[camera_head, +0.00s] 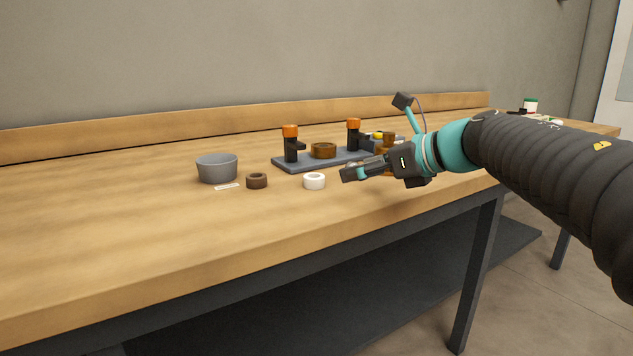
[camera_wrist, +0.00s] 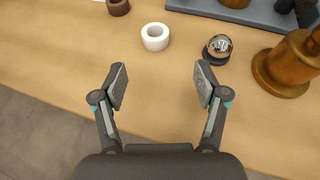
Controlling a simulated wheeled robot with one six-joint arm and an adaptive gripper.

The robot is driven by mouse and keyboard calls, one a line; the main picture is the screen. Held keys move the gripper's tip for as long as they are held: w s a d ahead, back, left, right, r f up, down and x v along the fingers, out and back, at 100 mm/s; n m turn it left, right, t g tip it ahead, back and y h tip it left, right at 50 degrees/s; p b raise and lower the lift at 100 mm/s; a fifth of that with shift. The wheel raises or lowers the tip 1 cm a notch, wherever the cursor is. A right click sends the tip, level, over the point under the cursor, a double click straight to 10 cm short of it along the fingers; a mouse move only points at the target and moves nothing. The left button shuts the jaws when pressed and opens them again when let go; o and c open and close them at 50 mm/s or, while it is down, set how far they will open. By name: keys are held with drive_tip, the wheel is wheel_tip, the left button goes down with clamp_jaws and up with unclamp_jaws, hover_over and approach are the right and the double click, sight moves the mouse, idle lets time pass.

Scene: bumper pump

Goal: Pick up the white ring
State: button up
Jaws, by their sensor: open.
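The white ring (camera_head: 314,181) lies flat on the wooden table, near its front edge, in the head view. In the wrist view the white ring (camera_wrist: 155,37) is ahead of my gripper, roughly midway between the lines of its two fingers and beyond their tips. My gripper (camera_head: 346,174) is just right of the ring in the head view, above the table. In the wrist view my gripper (camera_wrist: 160,78) is open, with nothing between its fingers.
A brown ring (camera_head: 257,181) and a grey bowl (camera_head: 217,169) stand left. A grey base (camera_head: 290,164) with orange-topped clamps is behind. A dark-based shiny ball (camera_wrist: 218,47) and a brown turned piece (camera_wrist: 283,70) are close on the right. The table front is clear.

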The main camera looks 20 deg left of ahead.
sight(320, 177)
drive_tip(key=x, duration=0.5)
drive_tip(key=shift+r, duration=0.1)
drive_tip(key=shift+s+x, duration=0.15)
drive_tip(key=shift+x, duration=1.2)
drive_tip(key=shift+s+x, duration=0.15)
drive_tip(key=shift+x, duration=1.15)
drive_tip(key=shift+a+r, duration=0.15)
drive_tip(key=c, duration=1.1)
